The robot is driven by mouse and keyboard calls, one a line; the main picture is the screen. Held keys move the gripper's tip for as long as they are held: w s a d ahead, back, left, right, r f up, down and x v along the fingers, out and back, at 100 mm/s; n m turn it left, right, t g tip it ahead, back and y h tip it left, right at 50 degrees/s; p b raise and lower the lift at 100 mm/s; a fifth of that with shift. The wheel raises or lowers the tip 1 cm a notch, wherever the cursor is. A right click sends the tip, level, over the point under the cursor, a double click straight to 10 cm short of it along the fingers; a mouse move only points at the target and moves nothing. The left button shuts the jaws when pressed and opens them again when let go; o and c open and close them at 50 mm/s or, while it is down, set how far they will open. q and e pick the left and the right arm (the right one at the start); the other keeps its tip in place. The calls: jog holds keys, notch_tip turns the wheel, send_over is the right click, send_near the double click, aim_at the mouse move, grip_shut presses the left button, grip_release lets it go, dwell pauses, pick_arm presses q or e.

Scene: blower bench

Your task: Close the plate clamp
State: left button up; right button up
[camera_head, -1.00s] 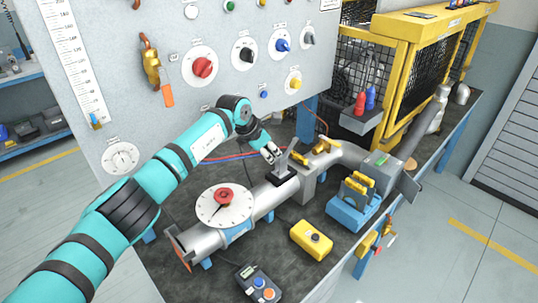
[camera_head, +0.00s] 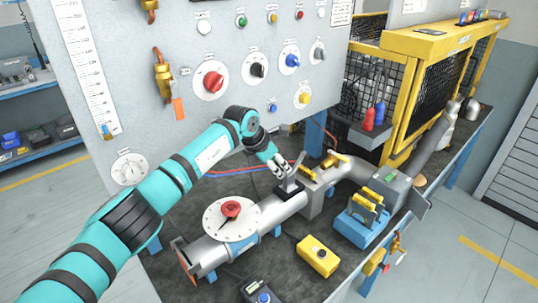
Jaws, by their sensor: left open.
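A grey pipe (camera_head: 280,210) runs across the dark bench. On it stands a grey upright plate (camera_head: 291,180) on a black base, beside a pipe flange fitting. Yellow clamp handles (camera_head: 308,174) and (camera_head: 338,158) sit just to the right of the plate; which of these parts is the plate clamp, and its exact state, I cannot tell. My left gripper (camera_head: 281,171) is open, just left of and above the upright plate, close to it. Whether they touch is unclear. My right gripper is not in view.
A white dial with a red knob (camera_head: 230,209) sits on the pipe to the left. A yellow button box (camera_head: 318,256) and a blue block with yellow-handled parts (camera_head: 356,226) stand in front. The knob panel (camera_head: 230,45) rises behind. Red and blue hoses lie behind the pipe.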

pick_arm(q)
jog(key=v, duration=1.1)
